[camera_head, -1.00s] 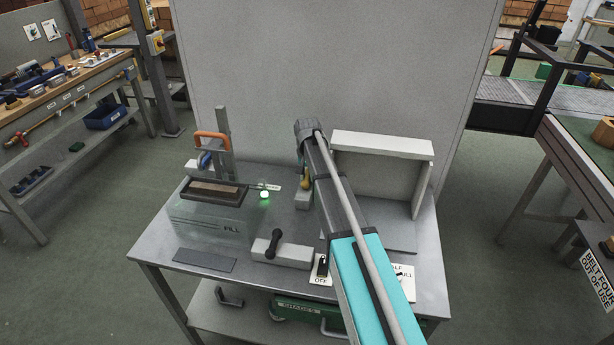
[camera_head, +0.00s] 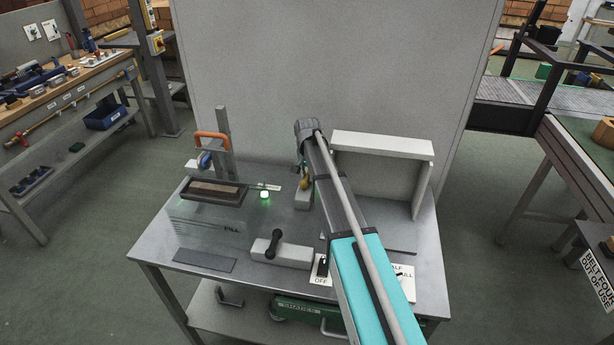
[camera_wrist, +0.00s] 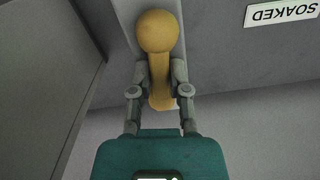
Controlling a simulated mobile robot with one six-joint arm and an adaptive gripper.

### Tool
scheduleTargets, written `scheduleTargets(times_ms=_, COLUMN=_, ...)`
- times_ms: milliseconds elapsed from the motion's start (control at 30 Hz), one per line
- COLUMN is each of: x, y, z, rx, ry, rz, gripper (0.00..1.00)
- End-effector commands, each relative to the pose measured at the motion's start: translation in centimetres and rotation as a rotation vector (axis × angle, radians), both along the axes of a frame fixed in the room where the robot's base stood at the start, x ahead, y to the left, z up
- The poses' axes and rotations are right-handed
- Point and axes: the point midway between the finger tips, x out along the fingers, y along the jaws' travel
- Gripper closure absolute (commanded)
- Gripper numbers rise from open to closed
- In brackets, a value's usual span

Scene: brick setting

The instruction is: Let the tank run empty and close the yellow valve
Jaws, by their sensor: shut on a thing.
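The yellow valve (camera_head: 305,184) stands mid-table, partly behind my arm in the head view. In the wrist view its yellow lever (camera_wrist: 160,85) has a round knob at one end. My gripper (camera_wrist: 159,76) is shut on this lever, one finger on each side of the shaft. In the head view my arm hides most of the gripper. The clear tank (camera_head: 208,228) is at the left of the table, with blurred lettering seen through it. I cannot make out a sure water level. A dark tray with a brown slab (camera_head: 214,191) is at its top.
A green lamp (camera_head: 264,195) glows beside the tank. A black-handled lever (camera_head: 274,244) sits on a pale block in front. A switch plate (camera_head: 320,270) is partly behind my arm. A white stand (camera_head: 383,145) is behind right. A SOAKED label (camera_wrist: 282,12) lies beside the valve.

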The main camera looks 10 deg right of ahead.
Motion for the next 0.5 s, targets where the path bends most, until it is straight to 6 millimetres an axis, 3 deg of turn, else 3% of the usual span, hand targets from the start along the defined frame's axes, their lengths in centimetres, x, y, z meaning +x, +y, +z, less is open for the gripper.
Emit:
scheduleTargets(times_ms=33, x=-0.01, y=0.02, z=-0.01, rx=0.000, ry=0.000, rz=0.001, gripper=0.75)
scheduleTargets(times_ms=200, x=0.00, y=0.01, z=-0.01, rx=0.000, ry=0.000, rz=0.001, gripper=0.44)
scheduleTargets(times_ms=500, x=0.00, y=0.00, z=0.00, rx=0.000, ry=0.000, rz=0.001, gripper=0.43)
